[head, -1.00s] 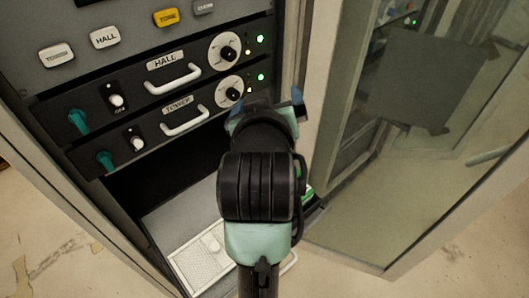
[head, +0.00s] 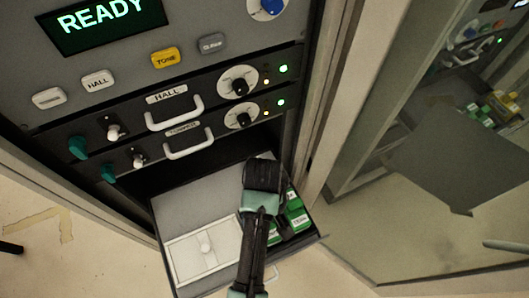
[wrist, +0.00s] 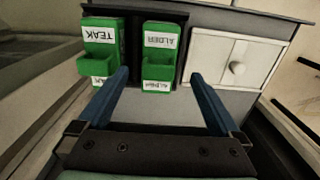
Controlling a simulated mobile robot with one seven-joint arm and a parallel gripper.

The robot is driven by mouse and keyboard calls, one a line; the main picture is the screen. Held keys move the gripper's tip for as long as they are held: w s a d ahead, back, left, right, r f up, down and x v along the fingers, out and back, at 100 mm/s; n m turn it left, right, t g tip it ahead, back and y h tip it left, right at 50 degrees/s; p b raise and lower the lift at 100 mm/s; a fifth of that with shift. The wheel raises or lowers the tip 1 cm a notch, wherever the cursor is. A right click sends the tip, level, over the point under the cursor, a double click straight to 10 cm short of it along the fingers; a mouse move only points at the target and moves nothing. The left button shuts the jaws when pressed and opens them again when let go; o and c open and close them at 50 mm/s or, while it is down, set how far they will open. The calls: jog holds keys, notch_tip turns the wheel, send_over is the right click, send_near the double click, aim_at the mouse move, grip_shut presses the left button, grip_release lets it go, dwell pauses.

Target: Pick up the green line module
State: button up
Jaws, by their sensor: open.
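Two green line modules stand side by side in dark slots of a pulled-out drawer. In the wrist view, one labelled TEAK (wrist: 100,40) is at the left and one labelled ALDER (wrist: 160,50) is near the middle; the labels appear upside down. In the head view, the green modules (head: 297,212) show at the drawer's right, partly hidden by my arm. My gripper (wrist: 160,76) is open and empty, its blue fingers spread wide. The ALDER module appears between the fingertips in the picture, with the TEAK module left of the left finger. Touch cannot be told.
The drawer (head: 190,205) has a pale lidded compartment (head: 203,250) with a round knob beside the modules. A cabinet side post (head: 325,110) and glass panel stand close on the right.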

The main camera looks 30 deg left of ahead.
jog(key=shift+d+f+p, duration=0.1)
jog(key=shift+f+p, duration=0.8)
jog(key=shift+f, duration=1.9)
grip_shut()
